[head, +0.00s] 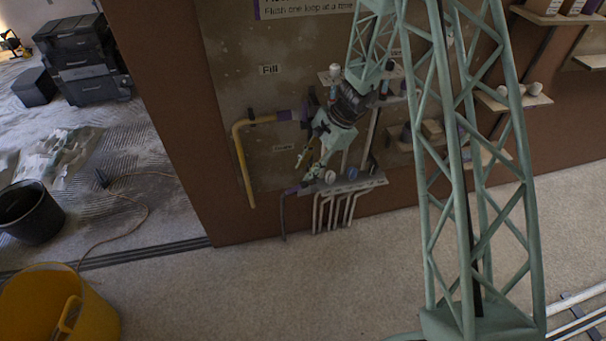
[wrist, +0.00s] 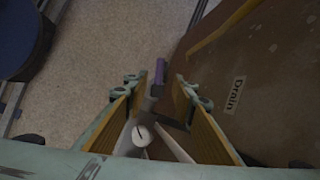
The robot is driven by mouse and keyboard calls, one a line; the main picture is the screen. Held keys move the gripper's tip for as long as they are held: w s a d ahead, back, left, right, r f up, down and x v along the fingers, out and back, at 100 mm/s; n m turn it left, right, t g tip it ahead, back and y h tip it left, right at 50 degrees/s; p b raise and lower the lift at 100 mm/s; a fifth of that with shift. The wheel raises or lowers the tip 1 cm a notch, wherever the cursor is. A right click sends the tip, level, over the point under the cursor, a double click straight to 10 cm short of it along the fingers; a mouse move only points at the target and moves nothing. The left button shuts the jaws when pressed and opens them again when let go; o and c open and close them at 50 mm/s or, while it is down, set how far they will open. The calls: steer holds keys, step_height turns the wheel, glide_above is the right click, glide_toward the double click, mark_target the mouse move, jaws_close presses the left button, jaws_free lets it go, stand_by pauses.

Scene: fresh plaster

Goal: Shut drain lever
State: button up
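The drain lever (wrist: 159,72) has a purple end and shows between my fingertips in the wrist view. In the head view its purple end (head: 292,190) sticks out to the left, low on the wall board. The "Drain" label (wrist: 235,95) is on the board, to the right in the wrist view. My gripper (wrist: 160,86) is open, with one yellow-lined finger on each side of the lever; I see no clear contact. In the head view my gripper (head: 309,164) points down in front of the board and hides part of the valve. A white round cap (wrist: 140,135) shows between the fingers.
The fill valve's purple handle (head: 286,115) and a yellow pipe (head: 240,160) are above left. Several white pipes (head: 335,212) hang below the manifold. Shelves (head: 515,100) with small parts are to the right. A yellow bucket (head: 50,305) stands on the floor.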

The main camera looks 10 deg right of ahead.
steer(key=shift+d+r, duration=0.35)
steer(key=shift+r, duration=0.25)
steer(key=shift+s+f, duration=0.1)
steer(key=shift+s, duration=0.05)
steer(key=shift+s+f+h+p, duration=2.35)
steer(key=shift+s+f, duration=0.8)
steer(key=shift+f, duration=0.95)
steer(key=w+a+r+p, duration=0.2)
steer(key=a+r+p, duration=0.1)
steer(key=r, duration=0.3)
steer(key=w+a+r+t+p, duration=0.1)
steer(key=w+a+r+p, duration=0.2)
steer(key=r, duration=0.4)
steer(key=shift+a+t+p, duration=0.15)
steer(key=shift+t+p, duration=0.15)
steer(key=shift+p, duration=0.05)
